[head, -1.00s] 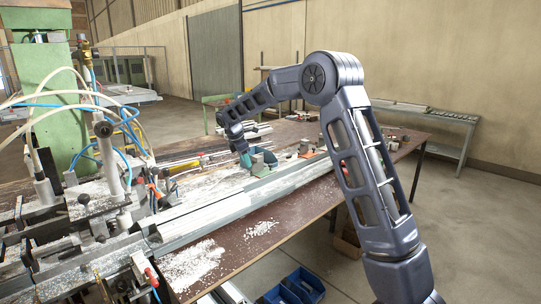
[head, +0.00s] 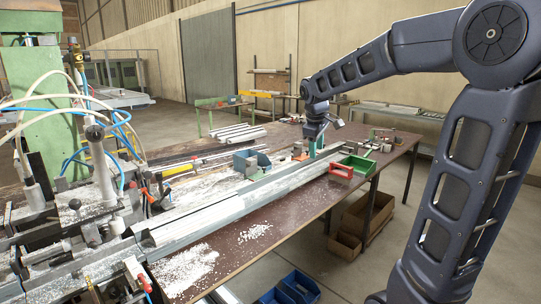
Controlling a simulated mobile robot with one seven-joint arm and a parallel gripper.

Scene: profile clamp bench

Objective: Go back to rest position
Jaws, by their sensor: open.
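My gripper (head: 313,149) shows in the head view above the far part of the bench, at the end of my raised arm. Its teal fingers point down near the far end of the long profile rail. The fingers are small in the picture, and I see nothing held between them. The workbench (head: 290,228) runs from the machine at left toward the back right. My arm arches over from the right side of the view.
The clamp machine (head: 75,205) with hoses fills the left. A long metal profile (head: 230,205) lies along the bench. A blue bin (head: 252,161) and a red-green tray (head: 343,170) stand near my gripper. Blue boxes (head: 298,288) and cardboard boxes (head: 365,218) are below.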

